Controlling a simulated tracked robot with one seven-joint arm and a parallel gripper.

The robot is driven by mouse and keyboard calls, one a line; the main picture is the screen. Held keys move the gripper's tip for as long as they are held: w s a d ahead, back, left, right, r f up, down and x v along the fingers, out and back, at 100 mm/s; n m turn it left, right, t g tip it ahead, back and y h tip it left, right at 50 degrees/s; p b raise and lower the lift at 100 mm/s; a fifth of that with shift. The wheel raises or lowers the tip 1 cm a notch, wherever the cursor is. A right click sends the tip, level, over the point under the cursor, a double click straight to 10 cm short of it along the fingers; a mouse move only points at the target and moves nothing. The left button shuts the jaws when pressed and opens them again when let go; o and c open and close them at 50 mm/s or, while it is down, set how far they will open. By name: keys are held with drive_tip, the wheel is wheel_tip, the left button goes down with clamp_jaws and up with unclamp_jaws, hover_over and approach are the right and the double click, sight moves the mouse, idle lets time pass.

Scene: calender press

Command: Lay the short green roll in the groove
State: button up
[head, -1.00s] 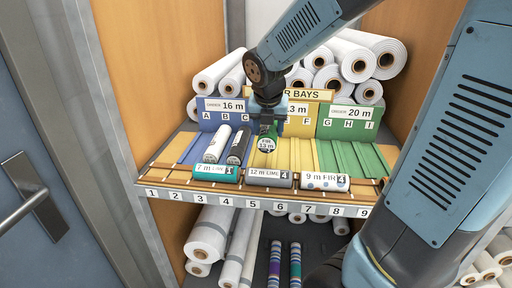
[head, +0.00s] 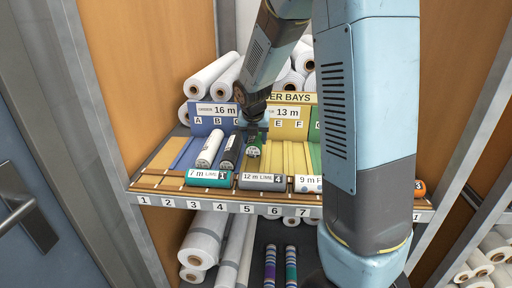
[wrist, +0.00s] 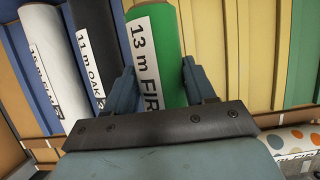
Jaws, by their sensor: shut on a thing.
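The green roll (head: 253,151) carries a white label that reads "13 m FIR" in the wrist view (wrist: 172,50). My gripper (head: 253,136) is shut on it, with one finger on each side. The roll is at the left edge of the yellow 13 m bay (head: 290,155), just right of the blue bay. I cannot tell whether it touches the groove floor. Empty yellow grooves show to its right in the wrist view (wrist: 235,45). My arm hides most of the green bay.
A white roll (head: 209,149) and a black roll (head: 231,153) lie in the blue bay to the left. Along the front ledge are a teal roll (head: 207,178), a grey roll (head: 262,182), a spotted white roll (head: 308,184) and an orange roll end (head: 419,187). White rolls (head: 212,75) are stacked behind.

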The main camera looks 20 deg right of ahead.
drive_tip(key=shift+w+d+f, duration=0.1)
drive_tip(key=shift+w+f, duration=0.5)
drive_tip(key=shift+f, duration=0.2)
wheel_tip(320, 180, down, 3)
drive_tip(key=shift+r, duration=0.1)
drive_tip(key=o, duration=1.1)
drive_tip(key=shift+r, duration=0.1)
